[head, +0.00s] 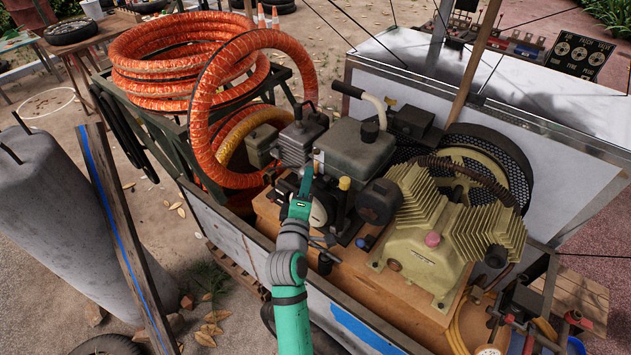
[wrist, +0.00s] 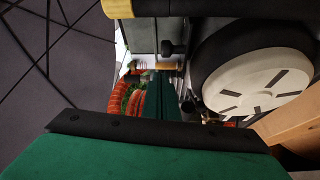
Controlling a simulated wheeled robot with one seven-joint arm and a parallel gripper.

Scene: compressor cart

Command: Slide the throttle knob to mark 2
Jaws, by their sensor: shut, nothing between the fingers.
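My gripper (head: 306,178) is shut and empty, pointing at the near side of the small engine beside its pale recoil cover (head: 318,212). In the wrist view, the green fingers (wrist: 163,95) stand left of the round cream cover (wrist: 258,76). A small dark knob on a short stem (wrist: 172,48) shows just beyond the fingertips, against the grey engine body. It may be the throttle knob, but I cannot be sure. No scale or number marks are readable. I cannot tell whether the fingers touch the knob. The head view does not show the knob clearly.
The engine's grey tank (head: 354,148) and black muffler-like can (head: 379,201) crowd close on the right. The ribbed beige compressor (head: 445,235) stands farther right on the wooden deck. Orange hose coils (head: 185,60) lie behind left.

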